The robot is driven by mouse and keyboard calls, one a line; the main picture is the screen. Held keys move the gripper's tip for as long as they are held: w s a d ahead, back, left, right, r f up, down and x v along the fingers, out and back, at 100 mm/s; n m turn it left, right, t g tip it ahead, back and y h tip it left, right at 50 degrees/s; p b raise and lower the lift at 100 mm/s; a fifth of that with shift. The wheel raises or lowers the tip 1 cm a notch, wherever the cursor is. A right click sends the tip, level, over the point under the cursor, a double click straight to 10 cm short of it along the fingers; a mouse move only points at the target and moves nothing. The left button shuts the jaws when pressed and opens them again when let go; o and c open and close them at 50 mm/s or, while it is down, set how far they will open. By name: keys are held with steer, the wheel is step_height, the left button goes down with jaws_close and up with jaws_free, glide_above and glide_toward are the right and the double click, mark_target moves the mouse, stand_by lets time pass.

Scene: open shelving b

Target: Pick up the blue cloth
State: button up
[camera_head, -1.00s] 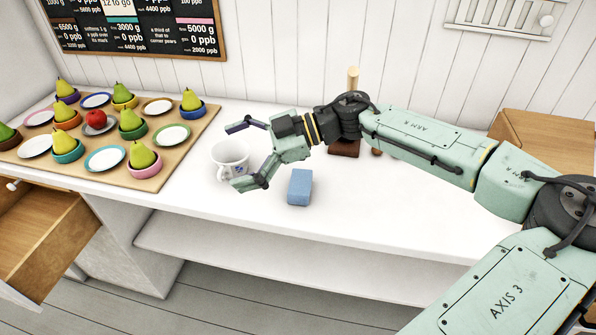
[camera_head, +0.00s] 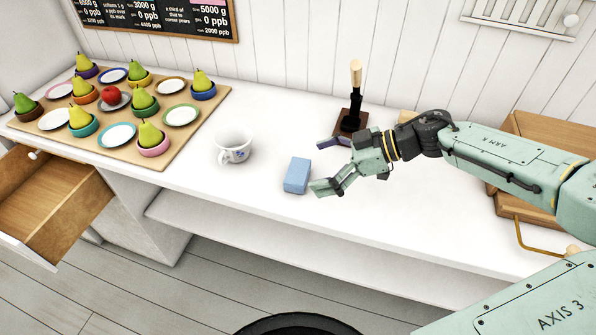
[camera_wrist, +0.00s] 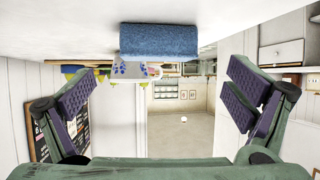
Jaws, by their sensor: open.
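The blue cloth (camera_head: 297,176) is a small folded block, like a sponge, lying on the white counter. In the head view it sits just left of my gripper (camera_head: 323,166). My gripper is open, with its fingers pointing left toward the blue block, and nothing is between them. In the wrist view the blue block (camera_wrist: 159,41) shows at the top middle, ahead of and between the spread fingers of my gripper (camera_wrist: 160,100). That view appears upside down. No contact between fingers and block can be made out.
A white cup (camera_head: 235,147) stands left of the blue block. A wooden board (camera_head: 150,159) with pears, an apple and small plates lies farther left. A dark stand with a wooden handle (camera_head: 355,75) is behind my gripper. A drawer (camera_head: 55,205) hangs open at lower left.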

mark_target(298, 171)
steer(key=p+x, duration=0.1)
steer(key=x, duration=0.3)
steer(key=shift+w, duration=0.1)
steer(key=shift+c, duration=0.2)
steer(key=c, duration=1.2)
